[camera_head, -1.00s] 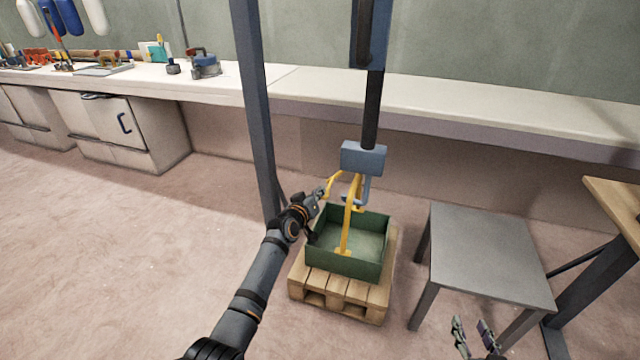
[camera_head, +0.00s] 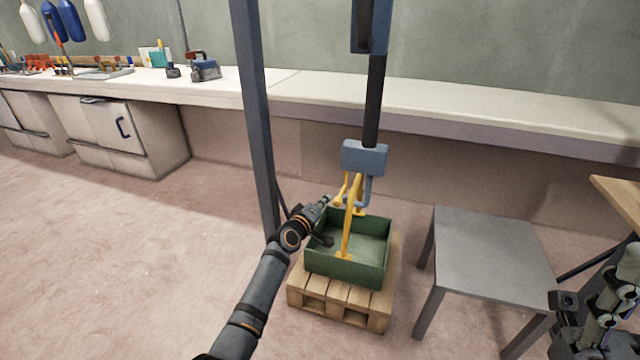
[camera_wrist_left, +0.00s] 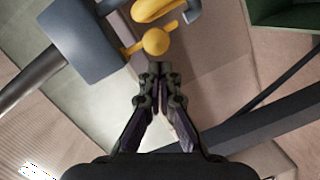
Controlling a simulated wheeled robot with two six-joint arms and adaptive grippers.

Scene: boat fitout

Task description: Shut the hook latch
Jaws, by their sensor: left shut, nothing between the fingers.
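A grey-blue hook block (camera_head: 364,157) hangs on a dark column above a green bin (camera_head: 345,268). The hook (camera_head: 367,190) curves down from its right side. The yellow latch (camera_head: 344,184) hangs from the block's left side, close to the bin's upright yellow handle (camera_head: 348,232). In the left wrist view the latch's round yellow end (camera_wrist_left: 156,41) is just ahead of my left gripper (camera_wrist_left: 160,70). That gripper (camera_head: 327,199) is shut and empty, at or almost at the latch end; contact is unclear. My right gripper (camera_head: 575,312) is at the lower right, its jaws unclear.
The bin stands on a wooden pallet (camera_head: 341,307). A grey post (camera_head: 257,120) rises just left of it, and a grey table (camera_head: 487,248) stands to the right. A long white counter (camera_head: 450,103) runs behind. The floor at left is clear.

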